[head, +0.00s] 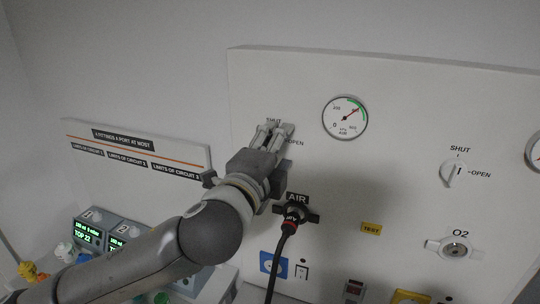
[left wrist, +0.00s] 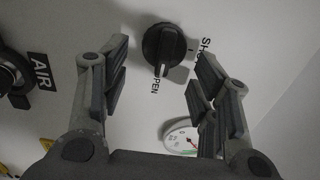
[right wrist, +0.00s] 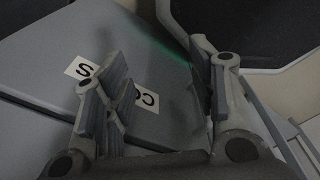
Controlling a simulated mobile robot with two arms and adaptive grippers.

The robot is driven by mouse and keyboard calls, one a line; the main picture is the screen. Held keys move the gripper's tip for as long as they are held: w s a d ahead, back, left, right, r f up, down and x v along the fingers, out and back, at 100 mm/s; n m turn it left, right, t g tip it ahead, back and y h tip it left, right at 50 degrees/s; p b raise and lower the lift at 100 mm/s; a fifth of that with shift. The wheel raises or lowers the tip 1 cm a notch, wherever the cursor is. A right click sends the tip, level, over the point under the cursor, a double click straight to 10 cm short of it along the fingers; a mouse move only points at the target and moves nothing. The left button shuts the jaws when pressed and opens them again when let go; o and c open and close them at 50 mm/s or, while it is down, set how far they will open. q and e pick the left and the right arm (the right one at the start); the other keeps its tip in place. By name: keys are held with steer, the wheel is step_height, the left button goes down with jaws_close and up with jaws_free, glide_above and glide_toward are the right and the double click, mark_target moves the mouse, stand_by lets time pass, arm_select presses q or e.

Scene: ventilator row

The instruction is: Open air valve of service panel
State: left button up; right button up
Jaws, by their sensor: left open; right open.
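The air valve is a dark round knob (left wrist: 163,50) on the white service panel (head: 300,75). In the left wrist view it sits between and beyond my open left fingers. Its ridge runs up and down there, with a small light mark at the end by the partly hidden OPEN label. The SHUT label is to its right. In the head view my left gripper (head: 272,131) covers the knob, at the panel below the SHUT label; contact cannot be told. My right gripper (right wrist: 160,85) is open and empty, seen only in the right wrist view.
The air gauge (head: 345,118) is right of my left gripper. The AIR outlet (head: 293,213) with a black hose (head: 275,270) is below. An O2 valve (head: 455,174) is farther right. A labelled rail (head: 135,150) and display units (head: 90,232) are at left. A grey lettered surface (right wrist: 60,60) is near my right gripper.

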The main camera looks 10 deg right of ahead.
arm_select(q)
steer(key=v, duration=1.2)
steer(key=shift+w, duration=0.15)
